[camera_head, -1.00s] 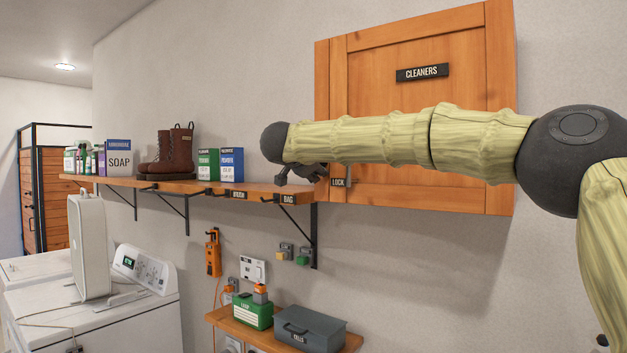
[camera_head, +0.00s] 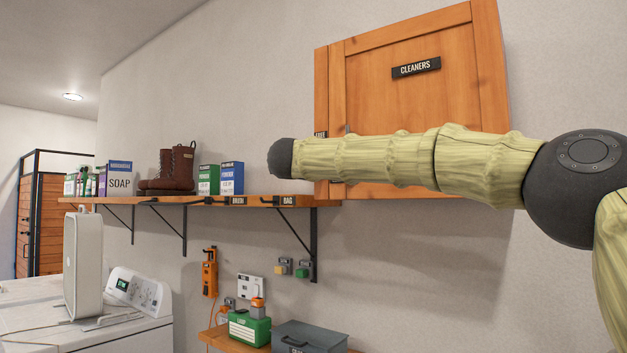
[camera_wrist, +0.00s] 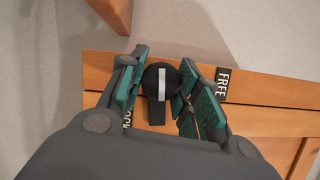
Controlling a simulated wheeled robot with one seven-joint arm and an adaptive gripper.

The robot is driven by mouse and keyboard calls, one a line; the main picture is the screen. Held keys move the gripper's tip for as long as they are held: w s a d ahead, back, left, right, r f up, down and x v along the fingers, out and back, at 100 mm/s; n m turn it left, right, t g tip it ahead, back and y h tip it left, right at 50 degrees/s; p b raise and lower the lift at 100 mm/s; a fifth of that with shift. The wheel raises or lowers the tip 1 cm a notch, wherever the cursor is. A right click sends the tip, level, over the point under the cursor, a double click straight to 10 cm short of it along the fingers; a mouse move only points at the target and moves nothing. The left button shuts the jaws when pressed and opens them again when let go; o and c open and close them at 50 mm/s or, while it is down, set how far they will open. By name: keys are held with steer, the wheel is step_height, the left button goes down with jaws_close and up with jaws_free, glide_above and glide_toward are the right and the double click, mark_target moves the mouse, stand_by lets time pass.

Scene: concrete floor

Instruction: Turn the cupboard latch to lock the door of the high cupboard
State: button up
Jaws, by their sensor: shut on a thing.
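The high wooden cupboard (camera_head: 420,105) with its CLEANERS sign (camera_head: 416,67) hangs on the wall, and its door looks shut. In the wrist view the latch (camera_wrist: 161,79) is a round black knob with a pale stripe and a black tab below it. My gripper (camera_wrist: 161,86) is shut on the latch, with one teal-padded finger on each side. A FREE label (camera_wrist: 222,84) is to the right of the fingers. A LOCK label (camera_wrist: 126,118) is partly hidden by the left finger. In the head view my arm hides the gripper and latch.
A wall shelf (camera_head: 180,199) with boots (camera_head: 170,170) and boxes runs left of the cupboard, close below its left corner. A lower shelf holds a green box (camera_head: 249,328) and a grey case (camera_head: 309,337). The wall right of the cupboard is bare.

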steer(key=shift+f+m+b, duration=0.3)
steer(key=shift+m+b, duration=0.2)
steer(key=shift+b, duration=0.1)
steer(key=shift+r+t, duration=0.1)
steer(key=shift+t, duration=0.2)
steer(key=o, duration=1)
steer(key=shift+r, duration=0.1)
steer(key=shift+s, duration=0.1)
steer(key=v, duration=1.1)
steer(key=shift+s, duration=0.35)
steer(key=shift+a, duration=0.15)
